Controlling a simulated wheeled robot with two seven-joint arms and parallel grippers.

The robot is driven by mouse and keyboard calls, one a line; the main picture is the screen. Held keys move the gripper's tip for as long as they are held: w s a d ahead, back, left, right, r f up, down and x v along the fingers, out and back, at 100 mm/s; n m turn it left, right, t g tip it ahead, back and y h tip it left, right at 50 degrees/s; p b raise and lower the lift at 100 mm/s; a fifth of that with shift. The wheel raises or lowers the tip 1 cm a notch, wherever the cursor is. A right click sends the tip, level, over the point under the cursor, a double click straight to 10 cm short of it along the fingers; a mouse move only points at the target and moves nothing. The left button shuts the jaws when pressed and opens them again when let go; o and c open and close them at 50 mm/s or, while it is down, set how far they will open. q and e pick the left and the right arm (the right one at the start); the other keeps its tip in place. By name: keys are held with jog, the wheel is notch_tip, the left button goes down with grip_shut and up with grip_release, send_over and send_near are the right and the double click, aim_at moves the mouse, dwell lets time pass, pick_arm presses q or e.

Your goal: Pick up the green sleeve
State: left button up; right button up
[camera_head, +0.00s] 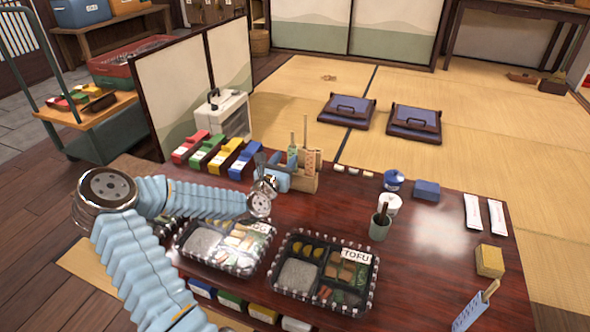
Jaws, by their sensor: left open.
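The green sleeve (292,156), patterned and with a thin wooden stick rising out of it, stands upright in a wooden holder (303,184) at the back middle of the table. A pinkish-brown sleeve (310,160) stands to its right in the same holder. My left gripper (266,160) is open, just left of the holder, with its fingers pointing up and away. It looks close to the green sleeve, but I cannot tell whether they touch. The gripper's light blue body hides part of the holder's left side. My right gripper is not in view.
Coloured boxes (208,152) line the back left. A grey-green cup (379,229), a blue-capped jar (393,181) and a blue sleeve (468,312) are to the right. The right middle of the table (430,255) is clear.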

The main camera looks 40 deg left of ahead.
aim_at(291, 150)
pick_arm(q)
jog(key=x, duration=0.3)
jog(key=b+x, duration=0.1)
jog(key=x, duration=0.1)
jog(key=shift+w+r, duration=0.25)
jog(key=shift+w, duration=0.15)
grip_shut()
